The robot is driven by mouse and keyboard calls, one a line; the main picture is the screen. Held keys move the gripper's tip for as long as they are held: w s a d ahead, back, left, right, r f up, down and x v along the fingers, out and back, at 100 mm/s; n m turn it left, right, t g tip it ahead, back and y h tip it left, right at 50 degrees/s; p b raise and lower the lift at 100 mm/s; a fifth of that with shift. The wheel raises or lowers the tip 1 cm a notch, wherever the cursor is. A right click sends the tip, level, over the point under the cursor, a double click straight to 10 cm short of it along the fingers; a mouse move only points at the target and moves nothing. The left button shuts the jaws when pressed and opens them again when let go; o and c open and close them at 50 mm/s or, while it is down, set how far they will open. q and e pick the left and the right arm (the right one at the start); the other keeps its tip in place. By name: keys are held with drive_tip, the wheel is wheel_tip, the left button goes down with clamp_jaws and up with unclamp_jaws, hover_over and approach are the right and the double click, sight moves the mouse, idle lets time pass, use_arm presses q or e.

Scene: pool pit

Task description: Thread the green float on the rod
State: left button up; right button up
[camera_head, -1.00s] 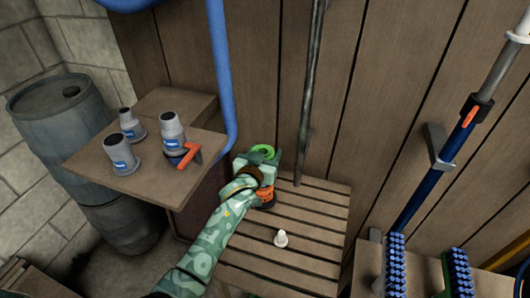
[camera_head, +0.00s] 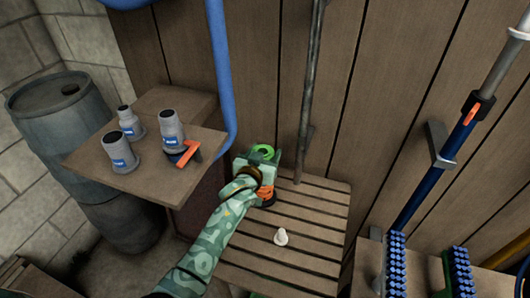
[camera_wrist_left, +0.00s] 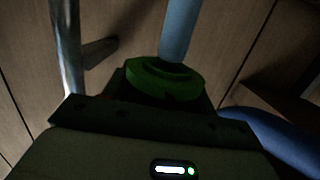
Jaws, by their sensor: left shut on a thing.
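The green float (camera_head: 262,151) is a ring-shaped piece held up at the end of my left arm, above the slatted bench. My left gripper (camera_head: 261,163) is shut on it. In the left wrist view the float (camera_wrist_left: 160,80) lies between the dark jaws. A pale blue-grey bar (camera_wrist_left: 180,28) meets the float's upper edge in that picture; I cannot tell whether it passes through the ring or lies behind it. An orange and black piece (camera_head: 266,194) shows just below the gripper, partly hidden by it. My right gripper is out of view.
The slatted bench (camera_head: 322,212) carries a white peg-like piece (camera_head: 281,237). A dark upright pole (camera_head: 312,80) stands against the plank wall. Grey fittings stand on the shelf (camera_head: 90,160) at left, by a blue pipe (camera_head: 222,80). Blue-bristled brushes (camera_head: 395,262) are at lower right.

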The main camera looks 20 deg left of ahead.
use_arm(q)
drive_tip(key=shift+f, duration=0.1)
drive_tip(key=shift+f+b, duration=0.65)
drive_tip(key=shift+f, duration=0.25)
drive_tip(key=shift+f+b, duration=0.55)
drive_tip(key=shift+f, duration=0.3)
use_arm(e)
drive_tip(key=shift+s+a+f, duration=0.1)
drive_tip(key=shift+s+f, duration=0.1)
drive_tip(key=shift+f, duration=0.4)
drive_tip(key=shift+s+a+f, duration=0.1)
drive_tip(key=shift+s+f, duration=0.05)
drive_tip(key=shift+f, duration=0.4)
use_arm(q)
drive_tip(key=shift+f, duration=0.1)
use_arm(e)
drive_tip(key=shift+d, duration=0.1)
